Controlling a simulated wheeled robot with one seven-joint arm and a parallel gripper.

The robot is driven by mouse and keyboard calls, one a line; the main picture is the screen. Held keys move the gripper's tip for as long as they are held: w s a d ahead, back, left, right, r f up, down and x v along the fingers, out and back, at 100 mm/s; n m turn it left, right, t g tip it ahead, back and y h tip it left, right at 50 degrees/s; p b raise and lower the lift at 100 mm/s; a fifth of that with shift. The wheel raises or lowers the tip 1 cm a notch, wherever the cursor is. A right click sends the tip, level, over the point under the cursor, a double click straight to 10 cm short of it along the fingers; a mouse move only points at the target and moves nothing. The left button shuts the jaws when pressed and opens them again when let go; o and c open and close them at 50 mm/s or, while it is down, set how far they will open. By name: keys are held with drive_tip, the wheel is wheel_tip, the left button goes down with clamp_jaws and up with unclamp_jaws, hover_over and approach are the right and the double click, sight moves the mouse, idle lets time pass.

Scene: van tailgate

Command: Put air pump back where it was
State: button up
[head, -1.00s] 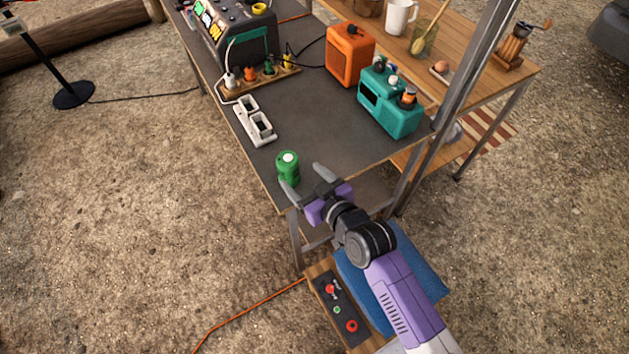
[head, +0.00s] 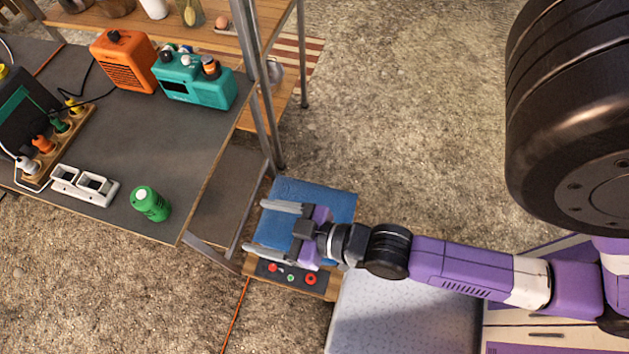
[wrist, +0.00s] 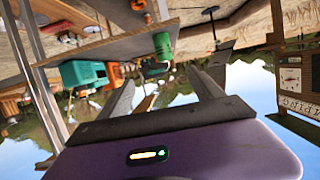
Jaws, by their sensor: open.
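A green cylinder with a white top (head: 150,203), which I take to be the air pump, stands on the near corner of the dark table (head: 135,150). It also shows in the wrist view (wrist: 163,46), where the scene appears upside down. My gripper (head: 258,226) is open and empty. It is to the right of the green cylinder, clear of it and past the table edge, above the blue cushion (head: 318,192). Its fingers point toward the table. The cylinder's far side is hidden.
A white socket block (head: 84,185) lies left of the cylinder. An orange box (head: 124,62) and a teal device (head: 195,82) stand behind. A metal post (head: 257,90) rises at the table's right. A control panel with red knobs (head: 290,275) sits below my gripper.

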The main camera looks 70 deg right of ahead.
drive_tip(key=s+r, duration=1)
drive_tip(key=s, duration=0.1)
drive_tip(key=shift+s+r, duration=0.25)
drive_tip(key=shift+r, duration=0.15)
idle(0.5)
